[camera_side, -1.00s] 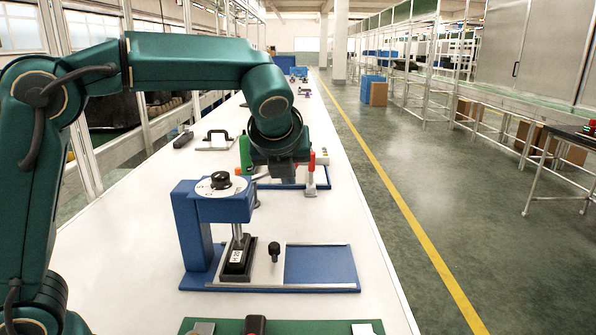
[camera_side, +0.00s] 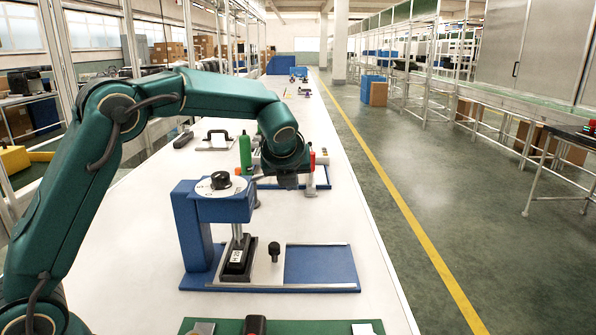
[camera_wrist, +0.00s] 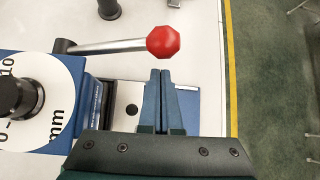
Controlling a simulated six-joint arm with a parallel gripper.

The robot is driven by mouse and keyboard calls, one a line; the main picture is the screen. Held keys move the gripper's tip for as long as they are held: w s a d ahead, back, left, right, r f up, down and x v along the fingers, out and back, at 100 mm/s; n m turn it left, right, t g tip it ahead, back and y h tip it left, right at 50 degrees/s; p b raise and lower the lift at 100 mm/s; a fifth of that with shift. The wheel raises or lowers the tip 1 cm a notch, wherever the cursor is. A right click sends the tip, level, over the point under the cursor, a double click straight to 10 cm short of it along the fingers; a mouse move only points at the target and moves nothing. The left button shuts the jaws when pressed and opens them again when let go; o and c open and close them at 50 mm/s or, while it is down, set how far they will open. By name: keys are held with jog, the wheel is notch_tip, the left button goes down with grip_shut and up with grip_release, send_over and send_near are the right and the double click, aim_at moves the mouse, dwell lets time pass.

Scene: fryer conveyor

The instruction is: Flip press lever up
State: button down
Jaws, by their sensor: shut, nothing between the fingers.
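The blue press (camera_side: 192,232) stands on a blue base plate, with a round white dial plate (camera_side: 220,188) on top. Its lever is a metal rod (camera_wrist: 105,47) ending in a red ball knob (camera_wrist: 163,42); in the wrist view it points right from the press, roughly level across the picture. In the side view my gripper (camera_side: 288,184) is beyond and right of the press top and hides the knob. In the wrist view my gripper (camera_wrist: 160,75) is shut and empty, its fingertips just below the knob; I cannot tell whether they touch it.
A black knob (camera_side: 274,250) stands on the base plate. Behind are a green bottle (camera_side: 245,156), a fixture with a red handle (camera_side: 312,160) and a black handle bracket (camera_side: 216,138). A green board (camera_side: 300,327) lies in front. The white table is clear at left.

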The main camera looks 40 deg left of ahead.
jog(key=shift+w+a+r, duration=0.2)
jog(key=shift+a+r, duration=0.1)
jog(key=shift+r, duration=0.4)
jog(key=shift+r, duration=0.1)
jog(key=shift+s+a+r+n+t+h, duration=0.1)
jog(key=shift+s+r+n+t+h, duration=0.05)
jog(key=shift+r+n+t+h, duration=0.2)
jog(key=shift+a+r+t+h, duration=0.1)
jog(key=shift+t+h, duration=0.15)
jog(key=shift+n+t+h, duration=0.5)
jog(key=shift+n+t, duration=0.05)
jog(key=shift+t, duration=0.15)
jog(key=shift+s+a+r, duration=0.85)
jog(key=shift+r, duration=0.3)
jog(key=shift+s+a+r, duration=0.85)
jog(key=shift+s+r, duration=0.05)
jog(key=shift+r, duration=0.3)
jog(key=shift+s+a+r, duration=0.85)
jog(key=shift+r, duration=0.3)
jog(key=shift+d+f, duration=0.1)
